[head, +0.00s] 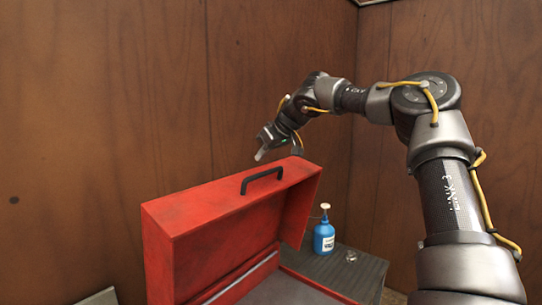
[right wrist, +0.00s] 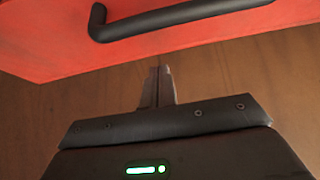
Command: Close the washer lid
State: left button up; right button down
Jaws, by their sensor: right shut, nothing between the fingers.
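The washer is a red box whose red lid (head: 225,215) stands raised and tilted open in the head view. A black handle (head: 262,180) is on the lid's upper face. My right gripper (head: 260,154) is just behind and above the lid's top edge, close to the handle's far side. In the right wrist view the gripper's fingers (right wrist: 160,75) are together and empty, pointing toward the red lid (right wrist: 215,35) and its black handle (right wrist: 190,18). I cannot tell whether the fingertips touch the lid. My left gripper is not in view.
A blue pump bottle (head: 324,237) stands on a dark grey side surface (head: 345,268) to the right of the washer. A small clear object (head: 351,256) sits near it. Brown wooden walls (head: 110,100) close off the back and right. A pale edge (head: 98,297) shows at lower left.

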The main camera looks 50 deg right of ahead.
jog(key=shift+a+f, duration=0.1)
jog(key=shift+f, duration=0.15)
jog(key=s+p, duration=0.1)
jog(key=s+f, duration=0.1)
jog(key=shift+s+p, duration=0.35)
jog(key=shift+s, duration=0.05)
jog(key=shift+s+f, duration=0.2)
jog(key=shift+s, duration=0.15)
jog(key=shift+w+f, duration=0.1)
jog(key=shift+w, duration=0.1)
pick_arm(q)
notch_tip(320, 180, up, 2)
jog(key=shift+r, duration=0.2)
